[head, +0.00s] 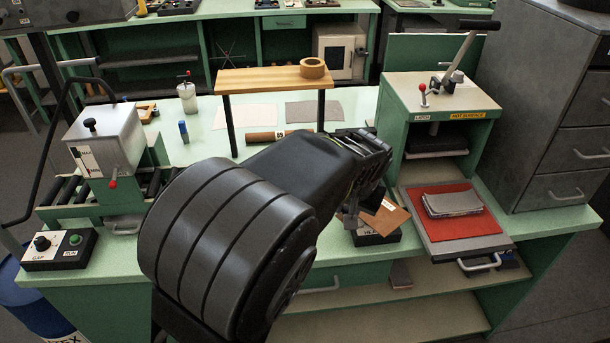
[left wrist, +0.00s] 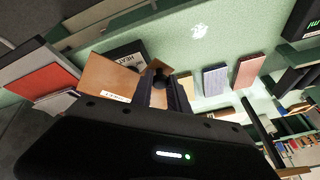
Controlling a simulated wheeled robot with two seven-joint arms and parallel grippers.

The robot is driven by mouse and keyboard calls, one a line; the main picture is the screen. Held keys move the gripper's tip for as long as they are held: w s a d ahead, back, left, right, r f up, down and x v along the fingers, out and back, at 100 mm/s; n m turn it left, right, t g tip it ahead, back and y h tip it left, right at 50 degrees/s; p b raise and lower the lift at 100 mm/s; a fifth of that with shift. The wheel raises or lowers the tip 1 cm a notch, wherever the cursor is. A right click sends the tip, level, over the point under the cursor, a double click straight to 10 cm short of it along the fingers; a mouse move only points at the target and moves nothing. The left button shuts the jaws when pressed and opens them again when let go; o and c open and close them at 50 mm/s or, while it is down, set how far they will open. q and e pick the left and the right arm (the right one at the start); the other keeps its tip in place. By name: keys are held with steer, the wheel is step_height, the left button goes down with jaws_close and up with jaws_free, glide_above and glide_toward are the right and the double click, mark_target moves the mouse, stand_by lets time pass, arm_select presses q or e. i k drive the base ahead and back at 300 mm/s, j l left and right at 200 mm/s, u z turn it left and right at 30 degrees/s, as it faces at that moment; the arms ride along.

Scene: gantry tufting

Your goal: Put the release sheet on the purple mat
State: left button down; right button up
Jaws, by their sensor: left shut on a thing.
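A thin brown sheet with a white label, which looks like the release sheet (head: 393,217), is held by my left gripper (head: 350,212). The sheet also shows in the left wrist view (left wrist: 108,78), at the fingers (left wrist: 164,92), and hangs close to a black box marked HEAT (head: 372,238). A greyish slab or stack (head: 453,202) lies on the red pad (head: 470,232) of the press tray, to the right of the gripper. Its colour is not clearly purple, so I cannot tell whether it is the purple mat. My right gripper is out of view.
The green press (head: 395,120) with a raised lever stands behind the tray. A wooden shelf on posts (head: 262,80) carries a tape ring (head: 312,68). Pale and grey sheets lie under it. A roller machine (head: 105,145) stands at left. A grey drawer cabinet (head: 560,125) bounds the right.

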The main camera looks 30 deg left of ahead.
mark_target(452, 201)
steer(key=u, duration=0.3)
steer(key=i+l+u, duration=0.15)
steer(key=l+u, duration=0.25)
steer(key=l, duration=0.55)
steer(key=l+u, duration=0.4)
steer(key=l, duration=1.6)
steer(key=k+l, duration=0.1)
steer(key=l, duration=1)
steer(key=u, duration=0.05)
